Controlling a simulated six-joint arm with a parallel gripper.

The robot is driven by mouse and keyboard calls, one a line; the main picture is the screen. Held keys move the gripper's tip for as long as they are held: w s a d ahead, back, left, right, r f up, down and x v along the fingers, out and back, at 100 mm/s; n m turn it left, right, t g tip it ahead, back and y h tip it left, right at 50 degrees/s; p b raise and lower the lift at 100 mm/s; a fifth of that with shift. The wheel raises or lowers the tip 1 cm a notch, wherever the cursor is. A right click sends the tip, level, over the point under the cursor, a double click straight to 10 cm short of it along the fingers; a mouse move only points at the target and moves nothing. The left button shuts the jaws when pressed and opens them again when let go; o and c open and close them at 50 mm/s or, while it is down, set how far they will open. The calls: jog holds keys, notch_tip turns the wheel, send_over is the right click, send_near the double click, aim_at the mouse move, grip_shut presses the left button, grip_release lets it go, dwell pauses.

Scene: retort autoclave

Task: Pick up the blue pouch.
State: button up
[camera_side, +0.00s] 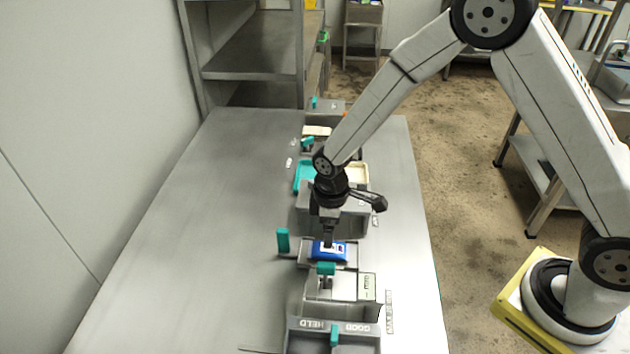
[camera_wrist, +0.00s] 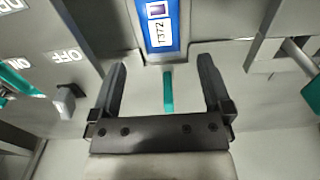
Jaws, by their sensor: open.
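The blue pouch (camera_side: 328,251) lies on a small grey stand on the table, with a white label on its top. In the wrist view the pouch (camera_wrist: 160,28) shows at the top middle, its label reading what looks like "T77Z". My gripper (camera_side: 328,243) points down right above the pouch in the side view. In the wrist view its two dark fingers (camera_wrist: 164,78) are spread apart with nothing held between them, and the pouch lies beyond the fingertips. Whether the gripper touches the pouch cannot be told.
A teal upright handle (camera_side: 283,241) stands left of the pouch. A grey box with a teal-topped lever (camera_side: 326,268) stands in front. A bin marked HELD and GOOD (camera_side: 333,328) is nearest. Teal and cream trays (camera_side: 304,176) are behind my gripper. The table's left side is clear.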

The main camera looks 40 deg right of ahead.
aim_at(329, 251)
jog(key=shift+f, duration=1.1)
jog(key=shift+f, duration=0.15)
jog(key=shift+s+d+f, duration=0.1)
jog(key=shift+f, duration=2.35)
jog(key=c, duration=1.2)
